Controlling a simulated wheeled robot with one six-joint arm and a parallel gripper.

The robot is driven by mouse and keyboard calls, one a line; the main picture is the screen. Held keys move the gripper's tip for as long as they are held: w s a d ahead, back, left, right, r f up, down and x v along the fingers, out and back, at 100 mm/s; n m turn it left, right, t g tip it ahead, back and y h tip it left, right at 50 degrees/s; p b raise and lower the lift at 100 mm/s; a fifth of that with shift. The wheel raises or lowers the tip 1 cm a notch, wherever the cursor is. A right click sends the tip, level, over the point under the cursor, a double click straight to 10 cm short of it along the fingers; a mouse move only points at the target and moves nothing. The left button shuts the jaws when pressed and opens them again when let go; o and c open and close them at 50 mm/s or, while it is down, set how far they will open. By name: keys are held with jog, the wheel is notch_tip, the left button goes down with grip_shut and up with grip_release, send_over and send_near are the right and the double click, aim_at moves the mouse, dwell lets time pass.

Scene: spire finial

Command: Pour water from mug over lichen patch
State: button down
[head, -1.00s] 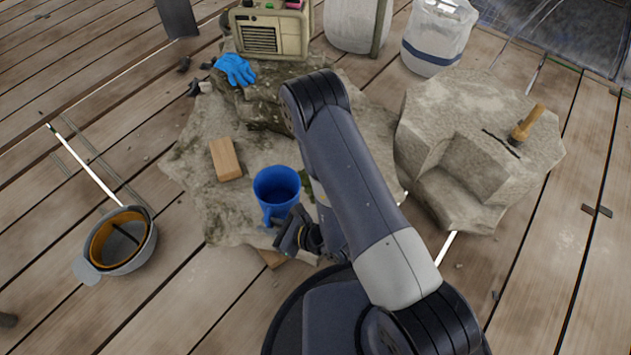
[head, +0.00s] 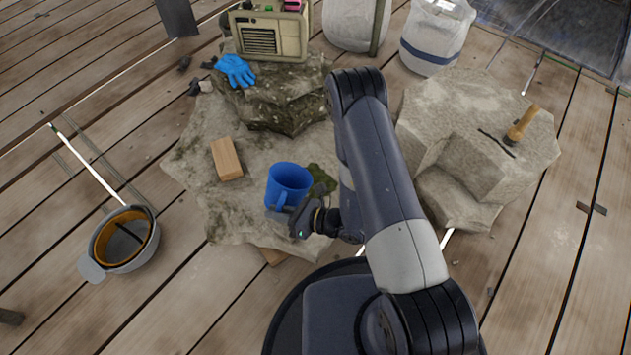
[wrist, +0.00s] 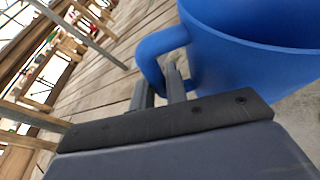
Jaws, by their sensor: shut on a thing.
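The blue mug (head: 288,183) is upright, above or on the pale stone slab, and I cannot tell which. My gripper (head: 285,212) is shut on the mug's handle, on its near side. In the wrist view the fingers (wrist: 162,88) close around the handle of the mug (wrist: 250,60). The inside of the mug looks dark blue, and I cannot make out the water. A dark green patch that looks like lichen (head: 322,178) shows on the stone just right of the mug, partly hidden by the mug and my arm.
A wooden block (head: 227,159) lies on the slab (head: 215,205) left of the mug. A blue glove (head: 235,70) and a beige boxed device (head: 268,32) are at the back. A hard hat-like bowl (head: 124,241) lies left. A stone block with a wooden-handled tool (head: 521,124) stands right.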

aim_at(287, 194)
jog(key=shift+w+d+r+m+y, duration=0.3)
jog(key=shift+w+d+m+y, duration=0.1)
jog(key=shift+w+d+m, duration=0.25)
dwell(1.0)
